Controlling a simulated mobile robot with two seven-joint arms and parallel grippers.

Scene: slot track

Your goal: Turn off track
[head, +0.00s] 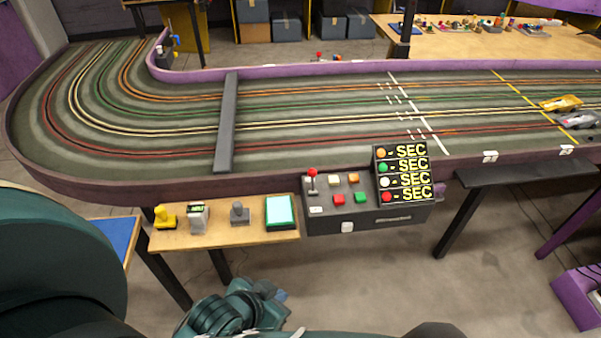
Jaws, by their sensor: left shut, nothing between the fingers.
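The slot track (180,160) spans the view, with orange, green, white and red lanes inside a purple wall. Its control box (320,224) stands at the track's near edge. On it are a red-topped lever (312,180), standing up, a red button (338,199), a green button (361,198), an orange button (353,178) and a white button (334,181). The display (404,174) shows four coloured dots with "- SEC". My left gripper (278,295) is low in the picture, below the box and apart from it, shut and empty; its fingertips are small and hard to make out. My right gripper is out of view.
A small wooden shelf (230,236) left of the box holds a yellow controller (165,216), other small devices and a green-screened tablet (280,212). A dark bar (227,130) crosses the track. Two cars (562,103) (577,120) stand at the right. Floor below the box is clear.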

